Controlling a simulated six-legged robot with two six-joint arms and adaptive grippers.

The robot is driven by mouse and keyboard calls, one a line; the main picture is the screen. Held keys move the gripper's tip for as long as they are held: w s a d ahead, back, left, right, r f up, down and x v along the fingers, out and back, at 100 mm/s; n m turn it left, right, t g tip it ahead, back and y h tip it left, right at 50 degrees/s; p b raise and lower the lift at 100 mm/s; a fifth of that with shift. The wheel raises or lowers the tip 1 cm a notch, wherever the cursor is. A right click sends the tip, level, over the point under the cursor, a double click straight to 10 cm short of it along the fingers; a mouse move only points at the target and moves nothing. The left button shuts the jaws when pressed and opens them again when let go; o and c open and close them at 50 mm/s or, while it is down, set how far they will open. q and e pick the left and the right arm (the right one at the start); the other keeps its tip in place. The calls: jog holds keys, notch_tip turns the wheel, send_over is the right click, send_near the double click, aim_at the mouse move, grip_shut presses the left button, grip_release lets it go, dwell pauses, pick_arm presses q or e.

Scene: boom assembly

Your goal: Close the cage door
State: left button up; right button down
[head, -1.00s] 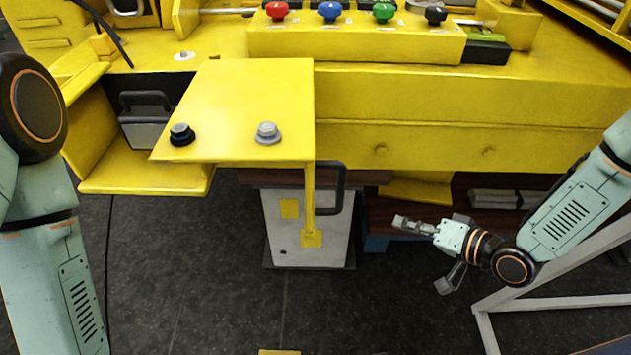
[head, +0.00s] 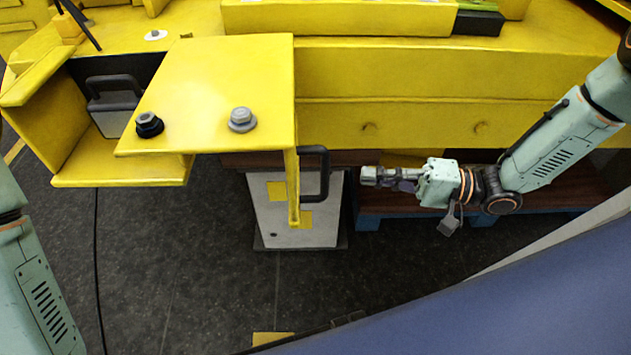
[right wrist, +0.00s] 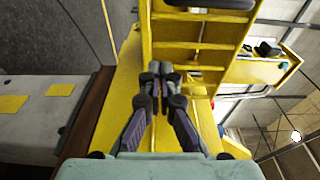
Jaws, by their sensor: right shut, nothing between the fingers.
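The cage door appears to be the narrow yellow panel (head: 293,190), seen nearly edge-on below the yellow top plate (head: 215,85). A black bar handle (head: 325,175) sticks out from its right side. The door stands out from the yellow body, so it looks open. My right gripper (head: 366,176) is shut and empty, a short way right of the handle, with a visible gap between them. In the right wrist view its fingertips (right wrist: 160,70) are together in front of yellow slatted structure; a black handle (right wrist: 210,3) shows at the top edge. My left gripper is out of view.
A black and a grey knob (head: 242,119) stand on the top plate. A grey box (head: 325,228) with yellow patches is below the door. A wooden pallet (head: 400,203) lies behind my right gripper. A blue surface (head: 500,300) covers the lower right; dark floor is free at centre left.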

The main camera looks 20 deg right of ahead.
jog(key=w+a+b, duration=0.2)
jog(key=a+b, duration=0.2)
jog(key=a, duration=0.6)
jog(key=shift+a, duration=0.3)
jog(key=shift+s, duration=0.1)
jog(key=shift+a, duration=0.15)
